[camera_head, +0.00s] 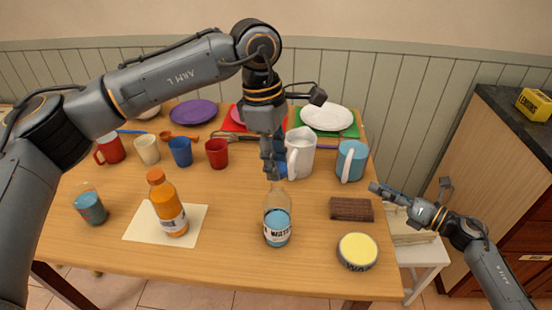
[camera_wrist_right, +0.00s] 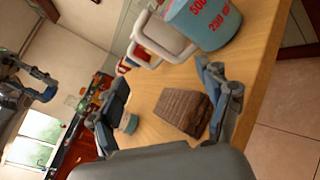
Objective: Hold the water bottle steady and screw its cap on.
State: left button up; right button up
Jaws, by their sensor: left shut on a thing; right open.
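The water bottle (camera_head: 277,218) stands upright on the table, clear with bluish contents and a label. My left gripper (camera_head: 274,168) is directly above its neck, pointing down and shut. A small blue piece, which looks like the cap (camera_head: 282,171), shows at its fingertips, just over the bottle mouth. I cannot tell whether the cap touches the neck. My right gripper (camera_head: 408,188) is open and empty off the table's right edge, away from the bottle. Its spread fingers also show in the right wrist view (camera_wrist_right: 168,82).
A brown block (camera_head: 351,209) and a yellow-topped round tin (camera_head: 357,251) are right of the bottle. An orange bottle (camera_head: 168,204) stands left on a pale sheet. A white pitcher (camera_head: 300,154) and blue measuring cup (camera_head: 351,161) stand behind. Several cups and plates fill the back.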

aim_at(282, 229)
jog(key=s+a+n+g, duration=0.3)
jog(key=a+n, duration=0.2)
jog(key=s+a+n+g, duration=0.4)
jog(key=a+n, duration=0.1)
jog(key=a, duration=0.1)
jog(key=s+a+n+g+h, duration=0.1)
jog(key=s+a+n+g, duration=0.2)
jog(key=a+n+g, duration=0.1)
jog(key=shift+s+a+n, duration=0.15)
jog(key=shift+a+n, duration=0.35)
jog(key=shift+a, duration=0.2)
jog(key=shift+s+a+f, duration=0.15)
jog(key=shift+a+f, duration=0.25)
jog(key=shift+a, duration=0.15)
jog(key=shift+x, duration=4.4)
jog(key=shift+f, duration=0.1)
jog(key=shift+d, duration=0.1)
jog(key=c, duration=0.7)
